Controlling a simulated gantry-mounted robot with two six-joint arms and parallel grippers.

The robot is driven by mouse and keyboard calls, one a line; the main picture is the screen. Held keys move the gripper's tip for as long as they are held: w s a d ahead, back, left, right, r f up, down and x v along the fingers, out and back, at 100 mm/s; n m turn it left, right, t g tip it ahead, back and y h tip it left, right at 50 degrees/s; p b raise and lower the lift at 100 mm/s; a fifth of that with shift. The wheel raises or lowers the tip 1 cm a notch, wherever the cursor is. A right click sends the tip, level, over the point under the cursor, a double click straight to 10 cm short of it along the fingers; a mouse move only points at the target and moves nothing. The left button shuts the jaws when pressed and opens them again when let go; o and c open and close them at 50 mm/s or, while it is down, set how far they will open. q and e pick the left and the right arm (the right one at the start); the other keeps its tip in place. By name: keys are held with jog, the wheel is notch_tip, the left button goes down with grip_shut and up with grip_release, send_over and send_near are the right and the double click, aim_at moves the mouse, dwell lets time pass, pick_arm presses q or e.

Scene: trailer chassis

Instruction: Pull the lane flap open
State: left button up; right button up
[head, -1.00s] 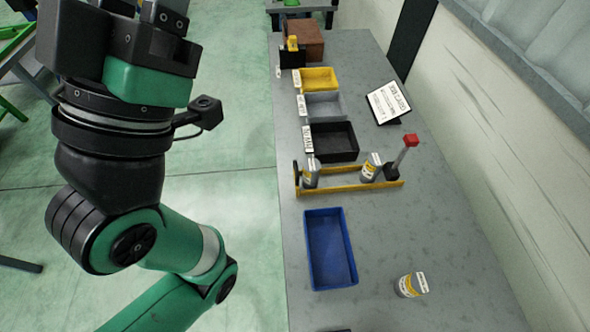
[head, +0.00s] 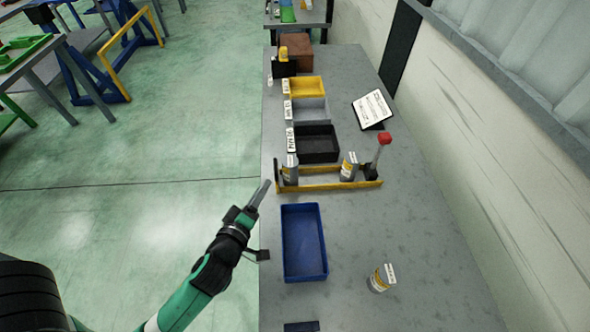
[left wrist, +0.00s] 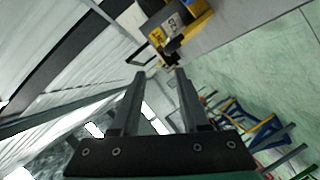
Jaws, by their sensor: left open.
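The yellow-railed lane (head: 330,186) lies across the bench, with one can (head: 291,169) at its left end and another can (head: 348,167) toward its right end. The dark flap (head: 279,172) stands upright at the lane's left end and looks closed. In the left wrist view the lane's yellow end (left wrist: 190,20) and the dark flap (left wrist: 170,48) lie just beyond the fingertips. My left gripper (head: 265,187) is open and empty, at the bench's left edge just in front of the flap, apart from it. My right gripper is not in view.
A red-topped lever (head: 385,139) stands at the lane's right end. A blue bin (head: 304,275) lies nearer, with a loose can (head: 381,278) to its right. Black (head: 316,157), grey (head: 309,119) and yellow bins and a sign (head: 372,107) stand beyond.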

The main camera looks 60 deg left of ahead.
aim_at(276, 174)
pick_arm(q)
jog(key=s+f+x, duration=0.1)
jog(key=x, duration=1)
jog(key=shift+w+a, duration=0.25)
jog(key=shift+a, duration=0.3)
grip_shut()
dwell(0.8)
